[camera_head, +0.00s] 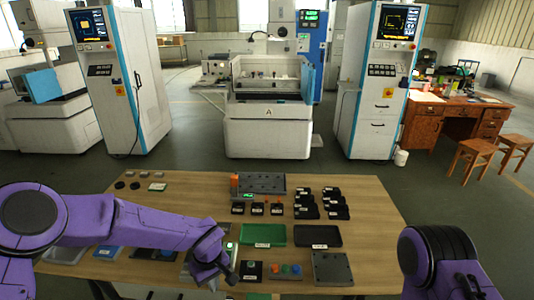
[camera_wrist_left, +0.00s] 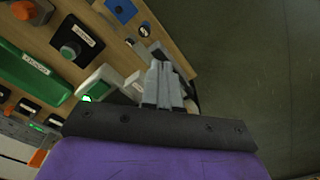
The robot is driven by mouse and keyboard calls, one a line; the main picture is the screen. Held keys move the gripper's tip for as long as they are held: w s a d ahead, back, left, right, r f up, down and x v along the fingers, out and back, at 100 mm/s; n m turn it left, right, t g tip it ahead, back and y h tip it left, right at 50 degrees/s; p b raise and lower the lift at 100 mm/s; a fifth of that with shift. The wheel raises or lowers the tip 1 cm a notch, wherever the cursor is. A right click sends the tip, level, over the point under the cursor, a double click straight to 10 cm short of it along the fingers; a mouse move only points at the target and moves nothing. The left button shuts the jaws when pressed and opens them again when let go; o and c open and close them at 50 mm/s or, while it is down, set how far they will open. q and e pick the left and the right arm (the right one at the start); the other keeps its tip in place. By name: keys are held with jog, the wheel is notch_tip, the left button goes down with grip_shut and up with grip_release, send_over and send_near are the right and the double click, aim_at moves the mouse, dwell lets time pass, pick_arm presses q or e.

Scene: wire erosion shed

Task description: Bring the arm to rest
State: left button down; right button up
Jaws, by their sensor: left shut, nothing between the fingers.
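My left arm is purple and reaches in from the left over the front of the wooden table (camera_head: 375,215). My left gripper (camera_head: 231,274) is low over the front middle of the table, beside a black block with a green knob (camera_head: 251,268). In the left wrist view the two grey fingers (camera_wrist_left: 163,84) are together with nothing between them. A white block with a lit green spot (camera_wrist_left: 103,83) lies close to them on the left. My right arm shows only as a purple link at the lower right; its gripper is out of the picture.
A green tray (camera_head: 263,243) and a black tray (camera_head: 320,244) lie behind the gripper. Several small black blocks (camera_head: 335,203) and a grey fixture plate (camera_head: 262,178) stand farther back. A grey plate (camera_head: 333,269) lies at the front right. The table's right part is clear.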

pick_arm(q)
jog(key=s+a+f+n+t+y+b, duration=0.3)
jog(key=s+a+f+n+y, duration=0.15)
jog(key=s+a+f, duration=0.4)
jog(key=s+a+f+m+b, duration=0.2)
jog(key=s+a+f, duration=0.1)
jog(key=s+f, duration=0.4)
jog(key=s+a+f+m+h+b, duration=0.1)
jog(key=s+a+f+m+b, duration=0.2)
jog(key=s, duration=1)
notch_tip(320, 180, down, 4)
jog(key=shift+s+a+r+m+b, duration=0.15)
jog(key=shift+s+a+m+b, duration=0.15)
jog(key=shift+s+m+b, duration=0.05)
